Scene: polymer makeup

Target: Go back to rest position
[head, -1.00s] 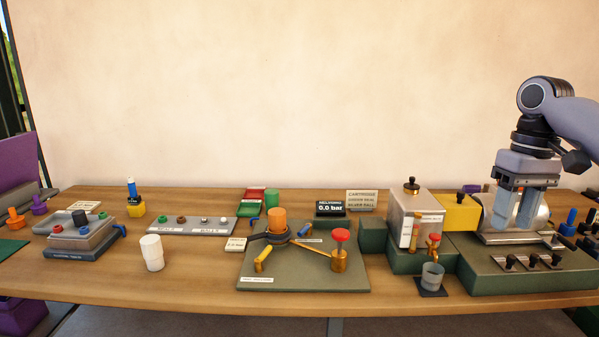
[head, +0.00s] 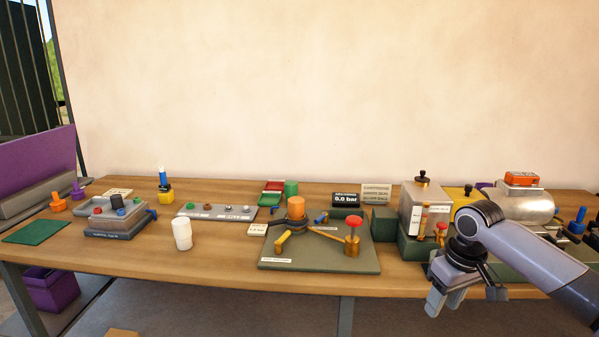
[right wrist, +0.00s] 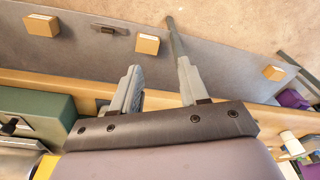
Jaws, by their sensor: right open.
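My right gripper (head: 447,300) is in front of the table's front edge at the right, pointing down, below the level of the tabletop things. In the right wrist view its two fingers (right wrist: 155,85) stand apart with nothing between them. The right arm comes in from the right and hides part of the green block and the tank's surroundings. My left gripper is in neither view now.
The wooden table (head: 210,270) holds a green-grey board (head: 330,262) with an orange cylinder (head: 296,207), a white cup (head: 182,234), a metal box (head: 425,205) and a silver tank (head: 527,207). A purple bin (head: 52,290) stands below at left.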

